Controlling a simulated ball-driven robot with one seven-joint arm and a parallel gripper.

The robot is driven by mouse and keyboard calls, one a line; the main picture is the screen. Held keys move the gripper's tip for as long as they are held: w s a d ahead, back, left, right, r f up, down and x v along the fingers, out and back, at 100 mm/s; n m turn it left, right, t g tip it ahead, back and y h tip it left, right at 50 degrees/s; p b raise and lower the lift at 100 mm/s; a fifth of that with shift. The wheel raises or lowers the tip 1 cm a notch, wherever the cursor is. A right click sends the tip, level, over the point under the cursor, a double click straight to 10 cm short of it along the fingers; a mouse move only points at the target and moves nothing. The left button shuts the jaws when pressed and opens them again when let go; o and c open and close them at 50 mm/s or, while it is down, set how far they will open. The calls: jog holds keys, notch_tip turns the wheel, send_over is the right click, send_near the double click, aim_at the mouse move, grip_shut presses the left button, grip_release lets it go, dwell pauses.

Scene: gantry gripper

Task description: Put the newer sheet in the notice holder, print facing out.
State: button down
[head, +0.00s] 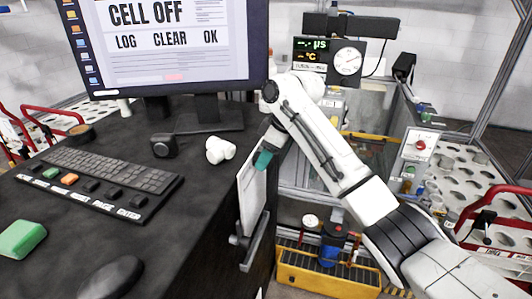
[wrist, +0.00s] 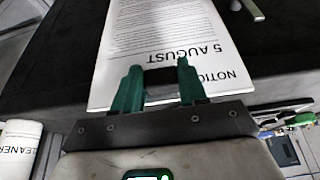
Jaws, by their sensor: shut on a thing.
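A white sheet (head: 252,190) hangs upright along the desk's right side, seen nearly edge-on, so its print is not readable in the head view. In the wrist view the printed side of the sheet (wrist: 165,30) faces the camera, upside down, reading "NOTICE" and "5 AUGUST". The grey notice holder (head: 254,242) is on the desk's side at the sheet's lower end. I cannot tell whether the sheet sits inside it.
The black desk (head: 130,205) holds a keyboard (head: 100,178), a monitor (head: 165,45), a green block (head: 20,238), a mouse (head: 112,278) and white rolls (head: 220,149). A yellow crate (head: 325,275) stands on the floor to the right. A cleaner bottle (wrist: 18,148) shows in the wrist view.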

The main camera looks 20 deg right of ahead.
jog(key=shift+r+p, duration=0.1)
jog(key=shift+p, duration=0.4)
jog(key=shift+f+b, duration=1.2)
jog(key=shift+f, duration=1.75)
jog(key=shift+p, duration=0.9)
jog(key=shift+f+b, duration=0.9)
jog(key=shift+f, duration=1.1)
jog(key=c, duration=0.5)
grip_release()
jog(key=b+v, duration=0.1)
jog(key=v, duration=0.9)
jog(key=shift+d+r+b, duration=0.15)
jog(key=shift+r+b, duration=0.2)
